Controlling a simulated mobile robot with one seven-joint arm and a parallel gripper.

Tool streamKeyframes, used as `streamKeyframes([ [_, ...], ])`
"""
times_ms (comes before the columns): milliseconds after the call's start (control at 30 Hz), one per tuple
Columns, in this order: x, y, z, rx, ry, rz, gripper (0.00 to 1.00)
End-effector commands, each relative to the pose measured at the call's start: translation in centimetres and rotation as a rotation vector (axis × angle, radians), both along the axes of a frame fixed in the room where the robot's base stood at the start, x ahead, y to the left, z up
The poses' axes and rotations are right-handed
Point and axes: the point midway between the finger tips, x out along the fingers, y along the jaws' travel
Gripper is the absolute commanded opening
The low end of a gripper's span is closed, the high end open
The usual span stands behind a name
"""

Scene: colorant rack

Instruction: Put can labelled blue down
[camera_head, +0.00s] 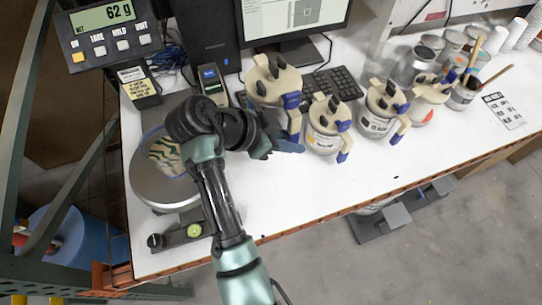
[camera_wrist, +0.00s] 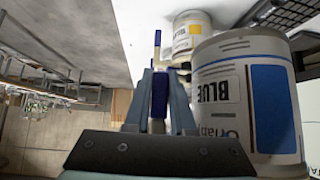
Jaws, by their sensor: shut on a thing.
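The can labelled blue (camera_head: 272,83) has a beige lid with dark knobs and a blue-and-beige handle at its side. In the head view it is at the middle of the table, in front of the keyboard. My gripper (camera_head: 284,146) is shut on its handle. In the wrist view the can (camera_wrist: 222,95) fills the right side, its BLUE label and blue patch showing, and my fingers (camera_wrist: 159,105) close around the blue handle part. The can looks upright relative to its neighbours. My arm hides its lower part in the head view, so I cannot tell whether its base touches the table.
A yellow-labelled can (camera_head: 323,138) stands close to the right, then a black-labelled can (camera_head: 378,125) and a red-marked can (camera_head: 422,112). The front table strip is clear.

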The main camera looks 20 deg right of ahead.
Motion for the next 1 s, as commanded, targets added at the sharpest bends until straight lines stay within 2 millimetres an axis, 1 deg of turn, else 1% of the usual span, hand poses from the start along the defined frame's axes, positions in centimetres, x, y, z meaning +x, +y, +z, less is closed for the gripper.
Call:
streamKeyframes([
  [33,0.1,0.0,-1.1,-0.003,-0.01,-0.001,0.0],
  [300,0.2,0.0,-5.6,-0.003,-0.011,-0.001,0.0],
  [400,0.2,0.0,-6.5,-0.003,-0.011,-0.001,0.0],
  [567,0.1,0.0,-7.4,-0.003,-0.01,-0.001,0.0],
  [633,0.1,0.0,-8.1,-0.004,-0.007,-0.001,0.0],
  [900,0.1,0.0,-12.3,-0.003,-0.005,0.001,0.0],
  [1000,0.1,0.0,-13.2,-0.004,-0.008,-0.001,0.0],
])
